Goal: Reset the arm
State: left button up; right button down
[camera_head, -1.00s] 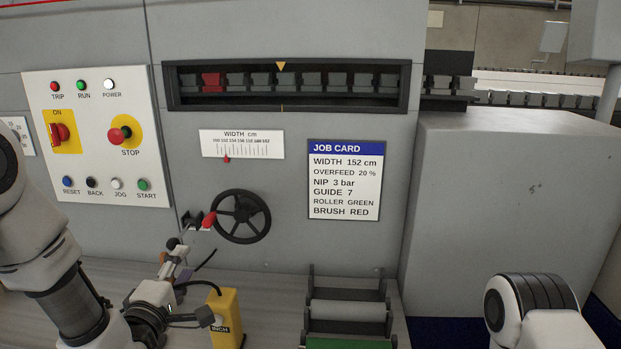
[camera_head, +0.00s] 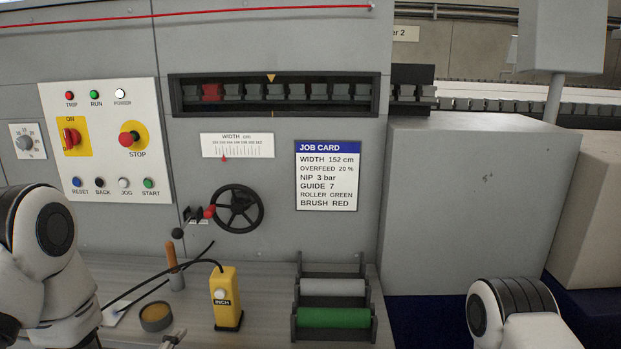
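My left arm (camera_head: 45,245) is folded at the lower left. A small grey metal part at the bottom edge looks like the tip of my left gripper (camera_head: 173,338); most of the gripper is hidden or cut off, and whether it is open cannot be seen. It is apart from the handwheel (camera_head: 237,209) and the lever with a black knob (camera_head: 178,233). My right arm (camera_head: 512,312) shows only a rounded joint at the lower right. My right gripper is outside the frame.
A yellow INCH pendant (camera_head: 226,300) stands on the bench with its cable. A wooden-handled tool (camera_head: 173,266), a round tin (camera_head: 156,316) and a roller rack (camera_head: 297,325) with grey and green rollers are nearby. The control panel (camera_head: 105,170) and job card (camera_head: 327,176) are behind.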

pick_arm(q)
jog(key=s+f+m+g, duration=0.1)
jog(key=s+f+g, duration=0.25)
jog(key=f, duration=0.35)
jog(key=s+f+m+g, duration=0.1)
jog(key=s+f+g, duration=0.1)
jog(key=s+f, duration=0.4)
jog(key=s+f+m+g, duration=0.5)
jog(key=s+f+m, duration=0.1)
jog(key=s, duration=0.4)
jog(key=s+f+m+g, duration=0.4)
jog(key=s+f+m, duration=0.2)
jog(key=s+m, duration=0.2)
jog(key=s, duration=0.2)
jog(key=shift+s+d+g+y, duration=0.35)
jog(key=shift+s+y, duration=0.05)
